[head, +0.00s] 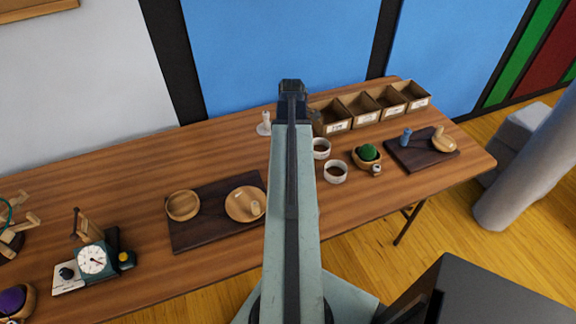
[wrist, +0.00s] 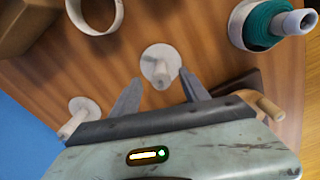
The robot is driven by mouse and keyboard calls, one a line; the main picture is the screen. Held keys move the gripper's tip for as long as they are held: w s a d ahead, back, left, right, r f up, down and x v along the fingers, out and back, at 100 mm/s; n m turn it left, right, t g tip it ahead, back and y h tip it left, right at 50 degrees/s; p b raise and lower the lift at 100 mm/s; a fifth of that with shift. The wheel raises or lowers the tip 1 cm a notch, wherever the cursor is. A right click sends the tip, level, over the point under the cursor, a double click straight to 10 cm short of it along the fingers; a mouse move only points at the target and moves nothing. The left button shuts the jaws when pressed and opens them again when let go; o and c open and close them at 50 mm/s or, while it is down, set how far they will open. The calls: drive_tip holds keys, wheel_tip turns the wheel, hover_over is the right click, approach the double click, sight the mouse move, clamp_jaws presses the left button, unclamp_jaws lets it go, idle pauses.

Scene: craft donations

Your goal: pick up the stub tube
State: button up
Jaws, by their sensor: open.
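In the wrist view a short whitish tube (wrist: 160,68) with a round flange stands on the table; I take it to be the stub tube. It lies between and just beyond the fingertips of my gripper (wrist: 156,84), which is open and empty. I see no contact. A similar pale tube on a round base (wrist: 77,118) is to the left of the fingers; it shows beside my arm in the head view (head: 265,122). In the head view my gripper (head: 291,88) points away over the table, and my arm hides the tube between the fingers.
A white-rimmed teal spool (wrist: 268,24) with a pale tube is close at upper right. A white ring (wrist: 97,14) and a wooden box (wrist: 28,25) are at upper left. A wooden peg (wrist: 270,108) is at right. Dark boards (head: 190,235) flank my arm.

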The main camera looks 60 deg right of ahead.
drive_tip(key=f+b, duration=0.8)
drive_tip(key=shift+w+a, duration=0.2)
drive_tip(key=shift+w, duration=0.15)
drive_tip(key=shift+r, duration=0.15)
drive_tip(key=shift+c, duration=0.3)
clamp_jaws()
drive_tip(key=shift+r+p, duration=0.1)
drive_tip(key=shift+p, duration=0.25)
wheel_tip(320, 180, up, 10)
drive_tip(key=p, duration=1)
